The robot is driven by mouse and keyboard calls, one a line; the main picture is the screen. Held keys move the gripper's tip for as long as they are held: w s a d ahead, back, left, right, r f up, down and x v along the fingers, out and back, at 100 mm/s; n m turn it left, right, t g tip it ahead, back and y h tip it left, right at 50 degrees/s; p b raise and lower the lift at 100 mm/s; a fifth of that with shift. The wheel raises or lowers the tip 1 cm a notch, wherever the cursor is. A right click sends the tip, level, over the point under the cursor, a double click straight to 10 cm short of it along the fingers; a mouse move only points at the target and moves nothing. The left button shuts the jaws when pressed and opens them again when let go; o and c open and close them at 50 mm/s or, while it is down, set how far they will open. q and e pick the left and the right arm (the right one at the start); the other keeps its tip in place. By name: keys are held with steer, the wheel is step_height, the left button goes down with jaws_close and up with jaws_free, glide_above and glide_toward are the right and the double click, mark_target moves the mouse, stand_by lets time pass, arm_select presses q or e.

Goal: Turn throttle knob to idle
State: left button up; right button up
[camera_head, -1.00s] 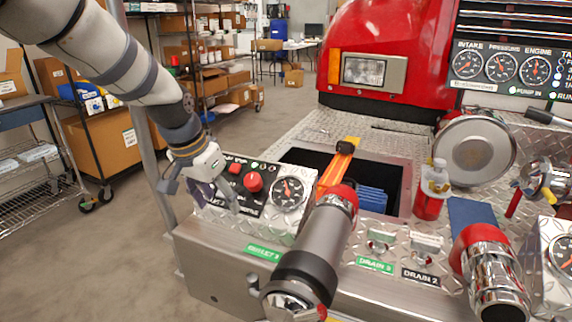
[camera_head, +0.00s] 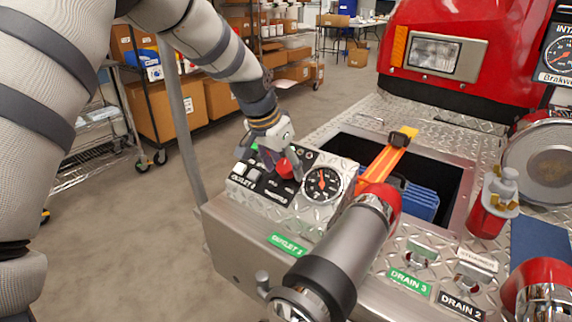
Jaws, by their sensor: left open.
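A control panel (camera_head: 242,186) with small switches sits on the left corner of the metal bumper. A red knob (camera_head: 286,168) stands on it, left of a round gauge (camera_head: 322,184); it is the likely throttle knob, but its label is too small to read. My left gripper (camera_head: 284,170) is over the panel with its fingers open, one on each side of the red knob. I cannot tell whether they touch it. The gripper partly hides the knob and the panel's upper edge. My right gripper is not in view.
A large grey nozzle with a red collar (camera_head: 341,248) slants up close right of the panel. An open bin (camera_head: 440,172) with an orange strap and blue hoses lies behind it. A grey post (camera_head: 181,125) stands left.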

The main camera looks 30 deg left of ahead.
arm_select(q)
steer(key=shift+r, duration=0.1)
steer(key=c, duration=1.2)
